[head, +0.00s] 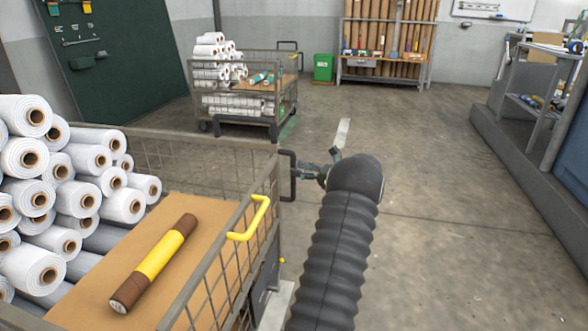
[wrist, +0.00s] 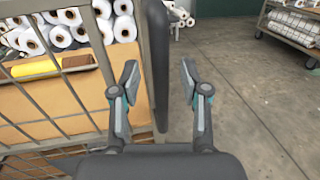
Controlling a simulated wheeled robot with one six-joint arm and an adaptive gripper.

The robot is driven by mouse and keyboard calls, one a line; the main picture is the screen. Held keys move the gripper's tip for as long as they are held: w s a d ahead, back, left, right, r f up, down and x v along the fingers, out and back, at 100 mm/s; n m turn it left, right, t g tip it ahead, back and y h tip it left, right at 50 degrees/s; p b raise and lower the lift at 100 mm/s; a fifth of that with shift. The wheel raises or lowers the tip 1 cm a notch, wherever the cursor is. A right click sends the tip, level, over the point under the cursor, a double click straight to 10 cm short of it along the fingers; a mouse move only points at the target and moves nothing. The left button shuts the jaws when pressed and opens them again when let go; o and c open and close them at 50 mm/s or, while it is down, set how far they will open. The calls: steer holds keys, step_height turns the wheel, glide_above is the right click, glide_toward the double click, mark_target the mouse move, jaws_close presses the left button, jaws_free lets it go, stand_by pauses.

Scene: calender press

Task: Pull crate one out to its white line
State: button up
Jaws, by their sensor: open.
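A wire-mesh crate (head: 205,140) loaded with white rolls fills the near left; no number is readable on it, so I cannot tell whether it is crate one. A dark upright bar handle (head: 290,175) stands out from its corner post. My gripper (head: 312,170) is open beside this handle. In the wrist view the handle (wrist: 155,45) runs between the two spread fingers of my gripper (wrist: 158,75), apart from both; how deep it sits is unclear.
A second mesh crate (head: 243,57) with rolls stands farther back, with a similar dark handle. A yellow handle (head: 255,215) sits on the near crate's side. A green bin (head: 323,68) and a rack are at the back wall. Open floor (head: 430,200) lies right of my arm.

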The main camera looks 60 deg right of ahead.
steer(key=s+d, duration=0.1)
steer(key=s, duration=0.8)
steer(key=shift+d, duration=0.15)
